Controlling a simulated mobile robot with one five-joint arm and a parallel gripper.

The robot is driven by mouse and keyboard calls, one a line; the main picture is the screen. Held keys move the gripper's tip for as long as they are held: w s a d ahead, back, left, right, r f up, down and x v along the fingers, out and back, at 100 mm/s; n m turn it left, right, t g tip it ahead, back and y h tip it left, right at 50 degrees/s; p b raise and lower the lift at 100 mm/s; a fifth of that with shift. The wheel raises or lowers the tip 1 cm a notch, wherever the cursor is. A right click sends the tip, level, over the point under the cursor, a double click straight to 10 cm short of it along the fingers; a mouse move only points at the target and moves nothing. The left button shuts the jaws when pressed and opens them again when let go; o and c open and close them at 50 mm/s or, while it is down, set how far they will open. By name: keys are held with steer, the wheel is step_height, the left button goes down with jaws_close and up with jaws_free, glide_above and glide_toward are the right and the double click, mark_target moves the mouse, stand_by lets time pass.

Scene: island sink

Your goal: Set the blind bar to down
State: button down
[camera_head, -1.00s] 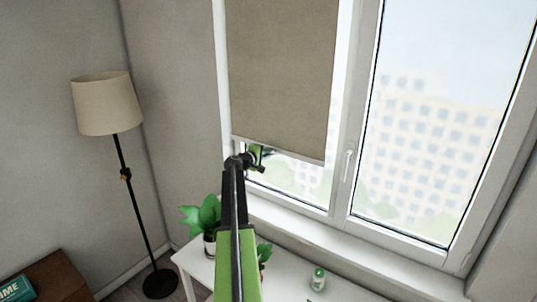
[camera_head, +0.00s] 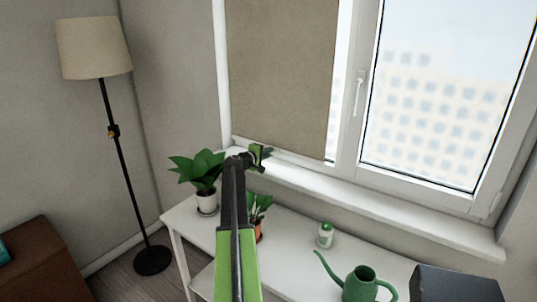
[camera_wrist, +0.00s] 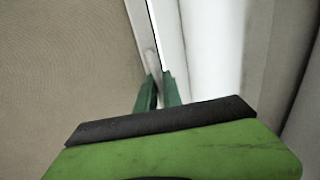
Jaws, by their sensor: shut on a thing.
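The beige roller blind (camera_head: 282,80) hangs over the left window pane, its lower edge close to the sill. Its pale bottom blind bar (camera_head: 296,157) runs along that edge, and in the wrist view the bar (camera_wrist: 143,32) leads down between my fingers. My gripper (camera_head: 262,154) is at the left part of this edge. In the wrist view its green fingers (camera_wrist: 158,91) are shut on the bar. The exact contact is small and partly hidden by the gripper body.
The white sill (camera_head: 370,203) lies just below the bar. A white table (camera_head: 285,245) beneath holds a potted plant (camera_head: 206,200), a smaller plant (camera_head: 257,222), a small jar (camera_head: 325,235) and a green watering can (camera_head: 361,284). A floor lamp (camera_head: 112,133) stands left.

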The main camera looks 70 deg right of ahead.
mark_target(268, 167)
step_height(268, 167, down, 5)
steer(key=b, duration=0.2)
steer(key=shift+r+b, duration=0.2)
steer(key=shift+b, duration=0.1)
steer(key=shift+a, duration=0.1)
steer(key=c, duration=1.5)
jaws_free()
steer(key=p+v, duration=0.3)
steer(key=v, duration=1.4)
